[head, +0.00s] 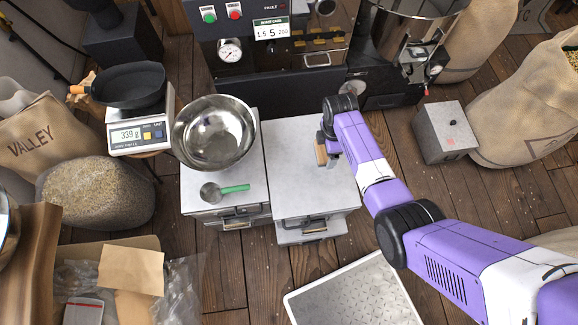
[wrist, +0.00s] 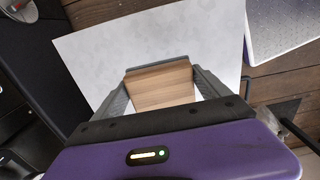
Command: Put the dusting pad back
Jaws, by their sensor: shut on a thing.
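My gripper (head: 323,150) is shut on a tan wooden block, which I take to be the dusting pad (head: 321,157). It hangs over the right part of the pale cabinet top (head: 296,165). In the wrist view the dusting pad (wrist: 160,84) shows its wood-grained side between the two fingers of my gripper (wrist: 160,88). The pale top (wrist: 190,35) lies below it. I cannot tell whether the pad touches the top. Its underside is hidden.
A steel bowl (head: 214,132) and a green-handled scoop (head: 222,191) are on the left cabinet top. The roasting machine (head: 270,50) stands behind. A scale (head: 140,132) holds a black pan (head: 130,86). A grey box (head: 445,132) stands right. The right top is otherwise clear.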

